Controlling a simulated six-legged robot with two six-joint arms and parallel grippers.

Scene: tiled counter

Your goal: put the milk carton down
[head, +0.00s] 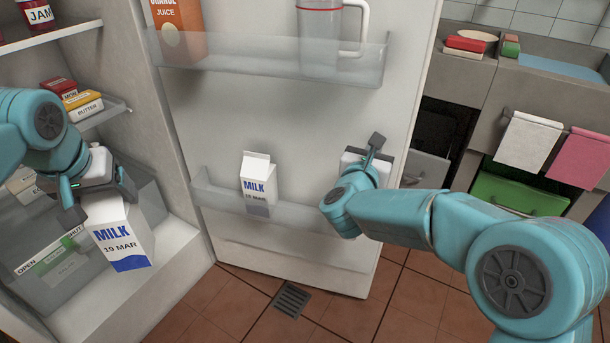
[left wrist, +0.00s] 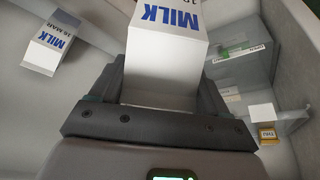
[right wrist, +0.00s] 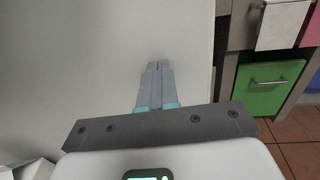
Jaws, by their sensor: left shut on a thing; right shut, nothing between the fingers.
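My left gripper (head: 92,190) is shut on a milk carton (head: 121,243) labelled "MILK 19 MAR". It holds the carton by its top inside the open fridge, in front of the clear drawer. The carton also shows between the fingers in the left wrist view (left wrist: 165,55). A second milk carton (head: 259,182) stands in the lower door shelf (head: 310,215); it shows at the left of the left wrist view (left wrist: 50,46). My right gripper (head: 374,147) is shut and empty against or close to the fridge door; I cannot tell if it touches.
The upper door shelf (head: 270,60) holds an orange juice carton (head: 178,30) and a clear jug (head: 320,35). Butter (head: 83,101) and a jam jar (head: 36,14) sit on the fridge shelves. A floor drain (head: 292,299) lies below the open door.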

